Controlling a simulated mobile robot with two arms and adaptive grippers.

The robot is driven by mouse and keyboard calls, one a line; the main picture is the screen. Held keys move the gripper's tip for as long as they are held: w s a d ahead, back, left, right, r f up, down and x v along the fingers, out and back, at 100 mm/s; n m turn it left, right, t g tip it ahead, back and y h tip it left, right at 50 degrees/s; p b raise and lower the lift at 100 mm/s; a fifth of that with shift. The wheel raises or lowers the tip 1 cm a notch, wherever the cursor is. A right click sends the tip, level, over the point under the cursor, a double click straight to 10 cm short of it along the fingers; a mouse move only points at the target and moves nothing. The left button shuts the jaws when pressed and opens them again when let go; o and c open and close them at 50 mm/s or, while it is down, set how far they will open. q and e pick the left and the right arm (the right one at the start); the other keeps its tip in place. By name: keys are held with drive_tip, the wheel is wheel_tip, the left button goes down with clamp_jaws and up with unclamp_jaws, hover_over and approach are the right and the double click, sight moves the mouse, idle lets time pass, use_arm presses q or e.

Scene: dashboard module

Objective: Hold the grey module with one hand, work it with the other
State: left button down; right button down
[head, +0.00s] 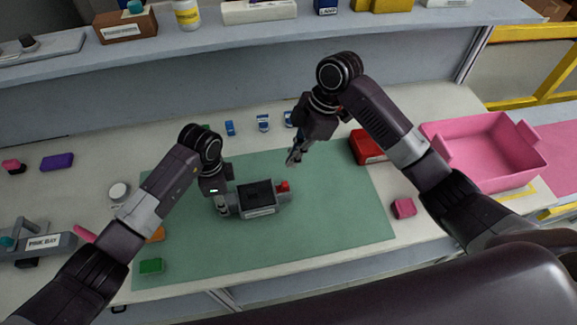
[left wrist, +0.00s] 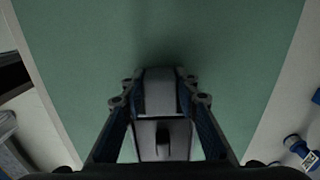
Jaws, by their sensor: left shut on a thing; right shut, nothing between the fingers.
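The grey module (head: 259,199) lies on the green mat (head: 330,222), with a dark top, a pale label on its front and a red part (head: 283,187) at its right end. My left gripper (head: 223,204) is shut on the module's left end. In the left wrist view the grey module (left wrist: 160,92) sits between the two fingers of my left gripper (left wrist: 158,105). My right gripper (head: 293,158) is shut and empty, above the mat, behind and a little right of the red part, apart from the module.
A pink tray (head: 483,150) stands at the right, with a red box (head: 367,147) and a pink block (head: 403,208) nearer. Small blue items (head: 263,123) line the mat's back edge. A green block (head: 151,266) lies front left. A shelf (head: 250,42) runs across the back.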

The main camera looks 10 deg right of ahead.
use_arm(q)
drive_tip(key=shift+d, duration=0.1)
idle(0.3)
drive_tip(key=c, duration=1.4)
unclamp_jaws()
